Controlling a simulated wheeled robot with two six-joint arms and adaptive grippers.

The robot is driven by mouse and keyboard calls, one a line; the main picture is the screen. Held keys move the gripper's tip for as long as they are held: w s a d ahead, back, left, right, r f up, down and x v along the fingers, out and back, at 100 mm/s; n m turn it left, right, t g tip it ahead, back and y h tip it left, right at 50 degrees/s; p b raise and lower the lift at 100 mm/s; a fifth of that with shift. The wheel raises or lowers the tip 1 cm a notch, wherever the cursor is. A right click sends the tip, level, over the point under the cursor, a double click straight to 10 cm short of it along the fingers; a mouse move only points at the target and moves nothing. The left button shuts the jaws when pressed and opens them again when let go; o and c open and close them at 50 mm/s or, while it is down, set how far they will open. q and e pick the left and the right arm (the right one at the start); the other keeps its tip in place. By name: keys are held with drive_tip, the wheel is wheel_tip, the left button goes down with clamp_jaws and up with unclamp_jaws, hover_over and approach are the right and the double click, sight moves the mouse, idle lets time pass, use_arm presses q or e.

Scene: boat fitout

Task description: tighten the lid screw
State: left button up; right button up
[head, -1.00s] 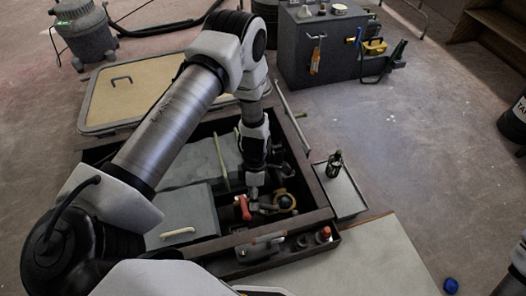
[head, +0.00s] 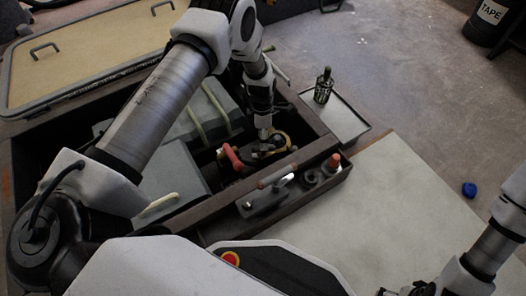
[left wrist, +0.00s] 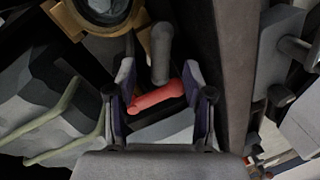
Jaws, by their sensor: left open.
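My left gripper (head: 264,133) reaches down into the open floor compartment, over a brass ring-shaped fitting (head: 284,138) and beside a red handle (head: 231,157). In the left wrist view its two fingers (left wrist: 165,95) are apart. The red handle (left wrist: 156,96) lies across the gap between them, below a grey rounded post (left wrist: 161,52); contact cannot be told. The brass fitting (left wrist: 72,20) shows at the upper left there, around a dark round opening. I cannot clearly pick out the lid screw. My right gripper (head: 418,289) shows only partly at the bottom edge.
The compartment's dark frame (head: 312,112) surrounds the work. A tool tray (head: 346,170) is along its near side. A dark bottle (head: 323,87) stands on a side plate. The hatch lid (head: 95,45) lies behind. A pale panel (head: 400,200) at right is mostly clear.

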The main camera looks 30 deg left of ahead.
use_arm(q)
drive_tip(key=f, duration=0.1)
drive_tip(key=f+b, duration=0.1)
drive_tip(key=f, duration=0.1)
drive_tip(key=f+b, duration=0.1)
drive_tip(key=f, duration=0.1)
drive_tip(key=shift+s+d, duration=0.3)
drive_tip(key=shift+s, duration=0.1)
use_arm(e)
wheel_tip(320, 180, down, 3)
drive_tip(key=shift+r, duration=0.1)
use_arm(q)
clamp_jaws()
drive_tip(key=shift+r, duration=0.1)
use_arm(e)
drive_tip(key=shift+r, duration=0.15)
